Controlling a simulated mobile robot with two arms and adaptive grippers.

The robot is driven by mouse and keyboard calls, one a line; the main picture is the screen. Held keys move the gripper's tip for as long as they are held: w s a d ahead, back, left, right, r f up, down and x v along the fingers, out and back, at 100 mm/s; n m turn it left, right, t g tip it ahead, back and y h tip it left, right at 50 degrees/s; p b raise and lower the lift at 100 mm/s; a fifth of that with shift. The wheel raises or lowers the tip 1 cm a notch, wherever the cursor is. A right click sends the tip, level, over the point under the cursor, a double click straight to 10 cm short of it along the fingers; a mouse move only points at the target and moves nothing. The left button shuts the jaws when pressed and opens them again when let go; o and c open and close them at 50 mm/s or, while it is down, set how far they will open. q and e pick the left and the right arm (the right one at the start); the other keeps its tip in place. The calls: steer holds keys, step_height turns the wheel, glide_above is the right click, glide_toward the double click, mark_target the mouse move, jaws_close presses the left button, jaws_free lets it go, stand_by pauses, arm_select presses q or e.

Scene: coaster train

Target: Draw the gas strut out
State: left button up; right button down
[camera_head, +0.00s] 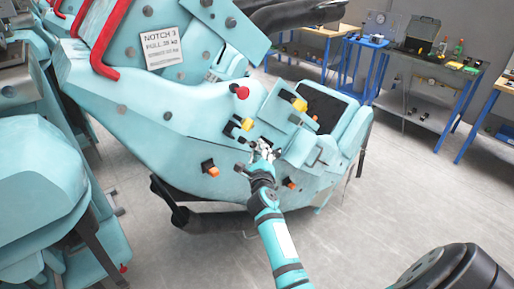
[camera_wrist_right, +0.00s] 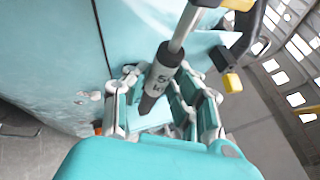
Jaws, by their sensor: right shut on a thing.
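The gas strut (camera_wrist_right: 160,78) shows in the right wrist view as a dark grey cylinder with pale markings and a silver rod running up to the top edge. My right gripper (camera_head: 263,151) is at the side of the turquoise coaster car (camera_head: 185,115), by a recess below the yellow-tipped parts. In the wrist view the right gripper's fingers (camera_wrist_right: 165,97) stand on either side of the strut's body, shut on it. In the head view the gripper mostly hides the strut. My left gripper is not in view.
A red knob (camera_head: 241,92), yellow-tipped catches (camera_head: 299,104) and orange-tipped parts (camera_head: 210,168) stick out near the gripper. A black and yellow part (camera_wrist_right: 232,80) is right of the strut. Workbenches (camera_head: 432,62) stand behind.

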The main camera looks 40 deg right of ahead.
steer(key=s+p, duration=0.1)
steer(key=s, duration=0.1)
steer(key=s+p, duration=0.1)
steer(key=s, duration=0.2)
steer(key=shift+d+r, duration=0.15)
steer(key=shift+d, duration=0.05)
steer(key=shift+w, duration=0.1)
